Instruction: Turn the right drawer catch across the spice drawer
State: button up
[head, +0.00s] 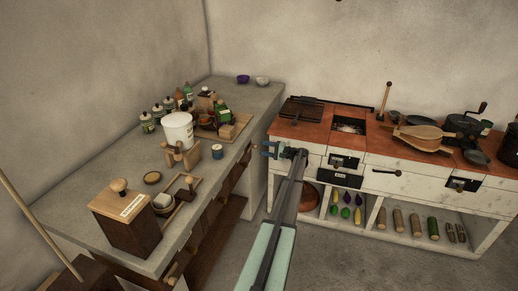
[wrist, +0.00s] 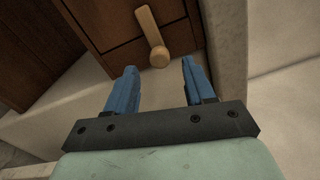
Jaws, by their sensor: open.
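In the wrist view, a pale wooden catch (wrist: 150,28) with a rounded end is mounted on a dark brown drawer front (wrist: 107,22). Its bar runs nearly lengthwise up the picture, slightly tilted, with the rounded end nearest me. My gripper (wrist: 156,68) is open and empty, its two blue fingers on either side of the line of the catch's rounded end. I cannot tell whether they touch it. In the head view my gripper (head: 271,149) is by the front edge of the left counter. The catch cannot be made out there.
To the right stands a white stove unit with a reddish top (head: 395,146) and shelves below. Grey floor is clear in front.

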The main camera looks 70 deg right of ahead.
jog(key=s, duration=0.9)
jog(key=shift+w, duration=0.1)
